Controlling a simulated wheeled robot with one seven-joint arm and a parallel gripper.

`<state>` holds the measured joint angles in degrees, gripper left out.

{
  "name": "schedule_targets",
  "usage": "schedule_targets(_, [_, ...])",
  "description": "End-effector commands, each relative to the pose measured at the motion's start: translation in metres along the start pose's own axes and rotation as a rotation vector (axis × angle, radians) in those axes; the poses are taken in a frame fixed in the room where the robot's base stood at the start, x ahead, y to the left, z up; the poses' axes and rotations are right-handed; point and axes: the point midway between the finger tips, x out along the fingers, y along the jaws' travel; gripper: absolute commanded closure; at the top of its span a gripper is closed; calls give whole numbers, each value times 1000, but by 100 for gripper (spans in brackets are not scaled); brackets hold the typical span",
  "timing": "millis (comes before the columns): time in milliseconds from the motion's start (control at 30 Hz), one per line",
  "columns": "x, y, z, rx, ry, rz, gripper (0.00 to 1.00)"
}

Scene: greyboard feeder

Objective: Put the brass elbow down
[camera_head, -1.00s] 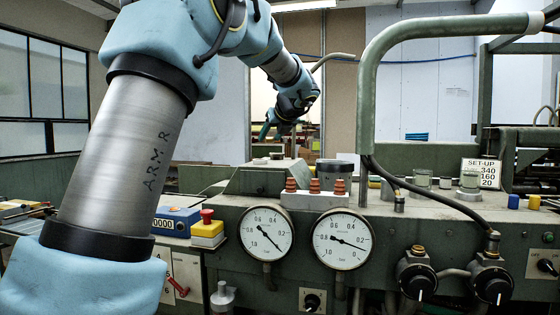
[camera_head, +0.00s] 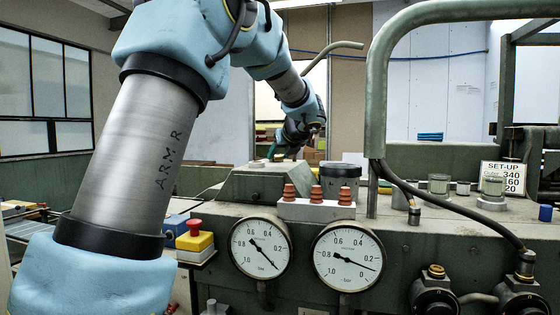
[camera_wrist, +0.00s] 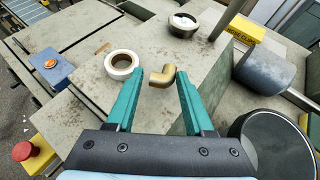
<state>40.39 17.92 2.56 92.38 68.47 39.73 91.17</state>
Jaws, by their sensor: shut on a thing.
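The brass elbow (camera_wrist: 161,77) shows in the wrist view between the fingertips of my gripper (camera_wrist: 160,75), above a grey-green worn metal surface (camera_wrist: 110,105). My teal fingers are shut on it. Whether the elbow touches the surface below cannot be told from this angle. In the head view my gripper (camera_head: 273,152) is small and far off, low over the back of the raised green housing (camera_head: 262,183). I cannot make out the elbow in that view.
In the wrist view a white-rimmed ring (camera_wrist: 121,65) lies left of the elbow and another ring (camera_wrist: 184,25) beyond it. A red button (camera_wrist: 25,151) is at lower left.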

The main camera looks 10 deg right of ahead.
Motion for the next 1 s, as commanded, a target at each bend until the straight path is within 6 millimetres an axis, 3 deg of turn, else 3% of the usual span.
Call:
schedule_targets(133, [8,0,-15,1,0,1,100])
schedule_targets(500, [10,0,-19,0,0,0,100])
schedule_targets(533, [10,0,-19,0,0,0,45])
schedule_targets(800, [10,0,-18,0,0,0,16])
schedule_targets(1000, [10,0,-18,0,0,0,16])
